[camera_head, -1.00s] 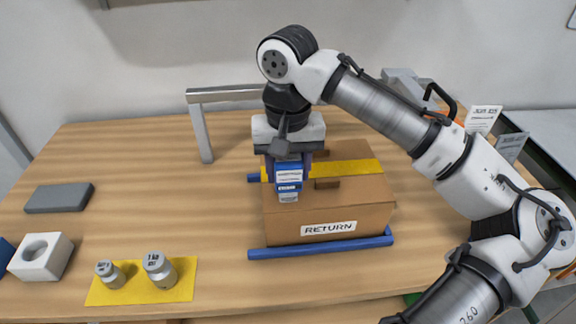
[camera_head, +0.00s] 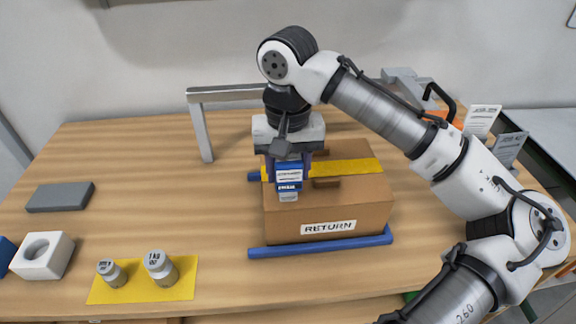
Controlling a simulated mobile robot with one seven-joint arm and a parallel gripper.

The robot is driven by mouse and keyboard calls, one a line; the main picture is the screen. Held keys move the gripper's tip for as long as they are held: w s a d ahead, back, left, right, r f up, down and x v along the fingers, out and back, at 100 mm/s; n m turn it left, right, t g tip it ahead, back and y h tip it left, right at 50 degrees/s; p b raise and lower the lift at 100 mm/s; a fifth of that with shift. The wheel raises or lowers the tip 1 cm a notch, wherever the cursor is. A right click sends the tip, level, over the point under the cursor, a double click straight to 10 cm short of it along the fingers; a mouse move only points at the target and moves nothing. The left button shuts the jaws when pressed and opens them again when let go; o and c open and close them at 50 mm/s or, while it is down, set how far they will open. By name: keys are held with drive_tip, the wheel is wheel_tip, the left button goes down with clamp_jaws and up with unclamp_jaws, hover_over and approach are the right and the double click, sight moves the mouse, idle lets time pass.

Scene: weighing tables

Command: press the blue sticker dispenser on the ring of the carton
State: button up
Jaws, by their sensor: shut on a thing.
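The brown carton (camera_head: 335,205) lies on the wooden table with a yellow band across its top and a white RETURN label on its front. My gripper (camera_head: 288,160) points down over the left part of the carton's top, shut on the blue sticker dispenser (camera_head: 288,177). The dispenser is blue with white labels, and its lower end is at or just above the carton's top; I cannot tell whether it touches. The ring on the carton does not show; the dispenser and gripper may cover it.
Blue rails (camera_head: 320,245) lie along the carton's front and back. A grey metal frame (camera_head: 200,130) stands behind. At the left are a yellow mat (camera_head: 100,293) with two metal weights (camera_head: 160,268), a white block (camera_head: 42,257) and a grey slab (camera_head: 60,197). The table's left middle is clear.

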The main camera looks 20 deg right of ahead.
drive_tip(key=shift+f, duration=0.7)
idle(1.6)
drive_tip(key=shift+r, duration=0.15)
wheel_tip(320, 180, up, 7)
drive_tip(key=p, duration=0.6)
idle(0.6)
